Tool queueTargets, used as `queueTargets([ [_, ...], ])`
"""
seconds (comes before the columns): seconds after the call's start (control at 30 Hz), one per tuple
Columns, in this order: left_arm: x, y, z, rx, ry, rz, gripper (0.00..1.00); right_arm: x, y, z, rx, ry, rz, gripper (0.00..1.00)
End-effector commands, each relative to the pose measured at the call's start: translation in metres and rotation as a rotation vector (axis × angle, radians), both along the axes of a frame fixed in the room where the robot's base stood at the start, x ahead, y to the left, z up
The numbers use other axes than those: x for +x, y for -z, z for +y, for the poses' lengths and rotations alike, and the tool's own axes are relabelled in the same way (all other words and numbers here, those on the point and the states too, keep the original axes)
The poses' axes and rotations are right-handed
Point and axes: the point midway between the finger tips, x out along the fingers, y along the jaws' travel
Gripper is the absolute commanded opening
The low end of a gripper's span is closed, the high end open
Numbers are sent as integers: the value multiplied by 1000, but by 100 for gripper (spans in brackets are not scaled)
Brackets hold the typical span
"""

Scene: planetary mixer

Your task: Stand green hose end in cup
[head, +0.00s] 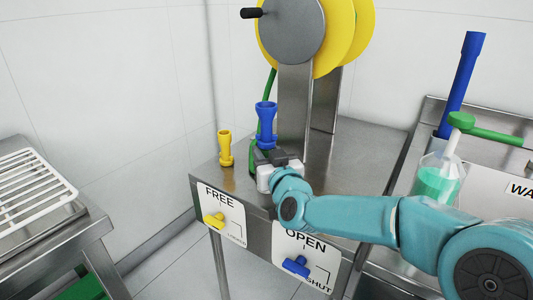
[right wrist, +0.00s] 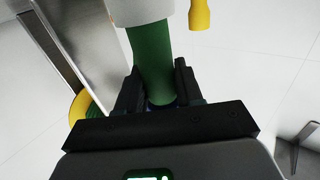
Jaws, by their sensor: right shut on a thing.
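In the head view, my right gripper (head: 263,156) is at the near left edge of the steel bench. In the right wrist view its black jaws (right wrist: 156,80) are shut on the green hose end (right wrist: 151,60), one on each side. A blue nozzle (head: 265,118) stands up just above the gripper in the head view. The green hose (head: 270,84) runs up behind it to the reel. A pale grey round part (right wrist: 140,10) meets the green piece at the top of the wrist view; I cannot tell whether it is the cup. My left gripper is not in view.
A yellow nozzle (head: 225,150) stands left of my gripper. The yellow reel (head: 345,35) is on a steel post (head: 294,110) behind. A container of green liquid (head: 437,182) and a blue tube (head: 462,82) are at right. A white rack (head: 32,185) is at left.

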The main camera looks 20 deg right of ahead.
Motion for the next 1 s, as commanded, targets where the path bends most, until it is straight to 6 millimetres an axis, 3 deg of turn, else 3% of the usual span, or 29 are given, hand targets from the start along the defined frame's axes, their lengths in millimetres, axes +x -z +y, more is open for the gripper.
queueTargets([
  [0.37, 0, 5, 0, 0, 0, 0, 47, 0, 5, 0, 0, 0, -1, 1],
  [0.4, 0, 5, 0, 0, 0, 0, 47, 0, 5, 0, 0, 0, -1, 42],
  [0.47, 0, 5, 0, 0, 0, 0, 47, 0, 5, 0, 0, 0, -1, 62],
  [0.5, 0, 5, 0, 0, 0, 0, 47, 0, 5, 0, 0, 0, -1, 66],
  [0.83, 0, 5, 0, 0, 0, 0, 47, -4, 6, 0, 0, 0, 1, 66],
  [1.0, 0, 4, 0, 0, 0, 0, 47, -33, 5, 0, 0, -1, 0, 66],
])
